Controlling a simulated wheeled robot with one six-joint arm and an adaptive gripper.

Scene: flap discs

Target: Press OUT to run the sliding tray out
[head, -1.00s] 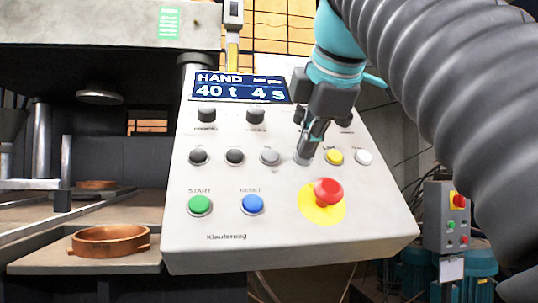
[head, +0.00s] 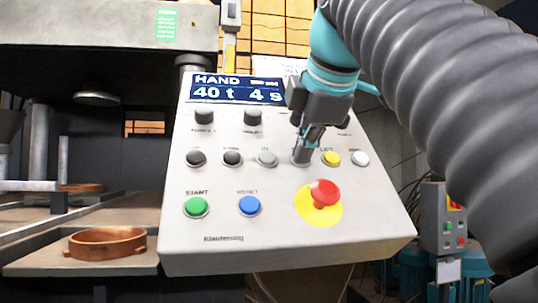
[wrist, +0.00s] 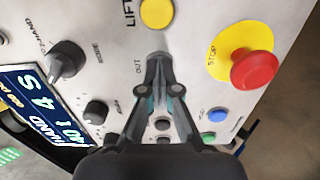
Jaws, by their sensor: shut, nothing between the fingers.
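The control panel (head: 285,225) faces me, with a row of small round buttons across its middle. My gripper (head: 303,158) is shut and empty, its fingertips down at the OUT button (head: 294,160), left of the yellow LIFT button (head: 331,158). In the wrist view the fingertips (wrist: 160,60) are beside the printed OUT label and cover most of that button. I cannot tell whether it is touched or pushed in. A flat tray (head: 35,264) at the lower left bears a copper-coloured ring (head: 107,241). The display (head: 236,90) reads HAND, 40 t, 4 s.
A red stop button (head: 324,192) on a yellow disc sits below and right of my fingertips. A green START button (head: 195,207) and a blue RESET button (head: 249,206) are lower left. Dark knobs (head: 253,118) stand above the row. The press (head: 100,35) is at left.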

